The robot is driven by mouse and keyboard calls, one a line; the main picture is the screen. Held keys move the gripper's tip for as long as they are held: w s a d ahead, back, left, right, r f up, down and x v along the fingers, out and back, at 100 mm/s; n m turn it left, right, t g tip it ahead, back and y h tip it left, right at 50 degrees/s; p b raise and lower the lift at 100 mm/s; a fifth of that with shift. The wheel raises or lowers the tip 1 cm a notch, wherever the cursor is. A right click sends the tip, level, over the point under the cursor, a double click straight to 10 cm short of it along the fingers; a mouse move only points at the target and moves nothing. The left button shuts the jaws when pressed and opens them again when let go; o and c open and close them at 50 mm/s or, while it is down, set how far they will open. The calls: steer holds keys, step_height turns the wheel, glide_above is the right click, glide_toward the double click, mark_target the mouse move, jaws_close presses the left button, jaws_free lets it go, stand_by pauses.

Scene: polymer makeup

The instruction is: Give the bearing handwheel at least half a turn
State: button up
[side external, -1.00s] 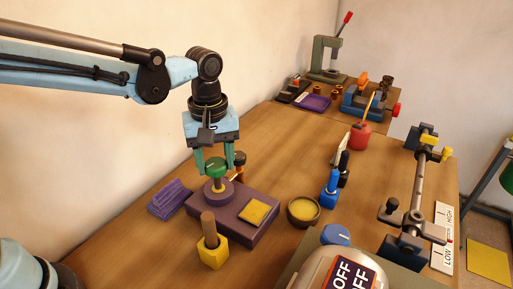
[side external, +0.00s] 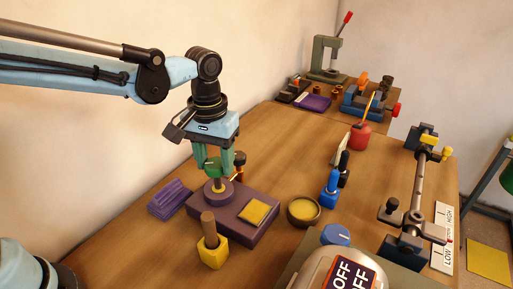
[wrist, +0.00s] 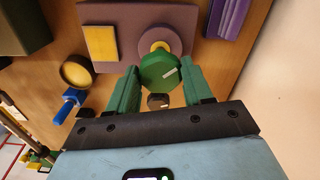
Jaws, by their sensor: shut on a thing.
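The green faceted handwheel (side external: 213,166) with a pale line on its top stands above a purple round boss (side external: 219,192) on a purple bearing block (side external: 240,221). In the wrist view the handwheel (wrist: 160,73) lies between the two green fingers, with a yellow collar (wrist: 161,47) just beyond it. My gripper (side external: 212,169) points down over the block and is shut on the handwheel. The fingers partly hide the handwheel in the side view.
A yellow holder (side external: 213,252) with a brown peg stands in front of the block. A purple ribbed piece (side external: 170,199) lies left, close to the wall.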

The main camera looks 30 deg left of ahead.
mark_target(214, 162)
steer(key=m, duration=0.6)
steer(key=shift+m, duration=0.3)
steer(key=m, duration=0.6)
stand_by(0.4)
steer(key=o, duration=1)
steer(key=shift+o, duration=0.2)
step_height(214, 162, up, 12)
steer(key=shift+a, duration=0.15)
